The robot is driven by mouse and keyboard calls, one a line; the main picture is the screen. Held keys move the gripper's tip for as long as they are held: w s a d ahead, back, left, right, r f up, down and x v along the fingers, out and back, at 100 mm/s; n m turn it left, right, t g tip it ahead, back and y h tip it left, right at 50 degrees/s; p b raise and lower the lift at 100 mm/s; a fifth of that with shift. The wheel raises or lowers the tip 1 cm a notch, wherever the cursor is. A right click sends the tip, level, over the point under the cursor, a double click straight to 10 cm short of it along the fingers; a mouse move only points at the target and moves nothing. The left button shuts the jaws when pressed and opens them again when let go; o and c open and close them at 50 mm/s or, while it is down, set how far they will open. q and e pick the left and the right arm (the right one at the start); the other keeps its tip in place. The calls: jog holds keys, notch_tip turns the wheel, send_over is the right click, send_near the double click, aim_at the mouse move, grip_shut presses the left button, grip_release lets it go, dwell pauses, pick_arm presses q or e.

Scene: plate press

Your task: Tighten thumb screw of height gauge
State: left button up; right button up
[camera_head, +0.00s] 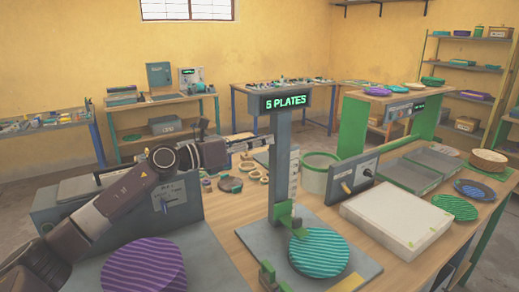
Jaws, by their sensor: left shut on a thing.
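The height gauge is a grey upright post (281,165) with a dark sign reading "5 PLATES" (286,102), standing on a grey base plate (262,235). A green slider (289,216) sits low on the post. A teal ribbed plate (319,252) lies on the base to the right of the post. My left gripper (262,141) reaches in from the left, its tips at the post's left side below the sign. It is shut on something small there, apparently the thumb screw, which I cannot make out. My right gripper is out of view.
A purple ribbed plate (144,266) lies front left, near a grey machine (183,203). Wooden rings (250,168) lie behind the gauge. A green-rimmed pot (317,174), a white box (396,218) and grey trays (407,176) crowd the right. More plates lie at the far right.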

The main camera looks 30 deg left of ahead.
pick_arm(q)
jog(key=shift+f+m+b, duration=0.25)
jog(key=shift+m+b, duration=0.4)
jog(key=shift+m, duration=0.25)
jog(key=o, duration=1)
jog(key=shift+c, duration=0.2)
jog(key=shift+o, duration=1)
jog(key=shift+r, duration=0.15)
jog(key=shift+s+a, duration=0.1)
jog(key=v, duration=1.1)
jog(key=shift+s+a, duration=0.15)
jog(key=shift+s, duration=0.15)
